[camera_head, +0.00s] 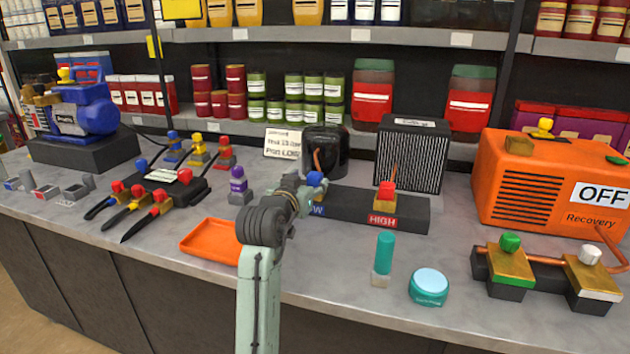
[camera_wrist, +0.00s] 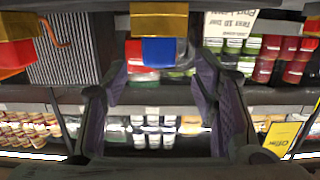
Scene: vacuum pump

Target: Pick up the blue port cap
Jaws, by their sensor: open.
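The blue port cap (camera_head: 315,178) sits on the port at the LOW end of the dark block (camera_head: 408,216). My gripper (camera_head: 305,190) is open right at the cap and partly hides the port below it. In the wrist view, the blue port cap (camera_wrist: 159,51) shows under a brass-coloured block (camera_wrist: 158,20), between the two open fingers of my gripper (camera_wrist: 160,66). I cannot tell whether the fingers touch it. A red cap (camera_head: 387,188) stands on the HIGH port to the right.
A black canister (camera_head: 325,152) and a finned condenser (camera_head: 411,155) stand behind the block. An orange tray (camera_head: 211,240), a purple-topped fitting (camera_head: 239,186) and a manifold with hoses (camera_head: 160,190) lie left. A teal-capped bottle (camera_head: 384,252) and round tin (camera_head: 429,286) stand front right.

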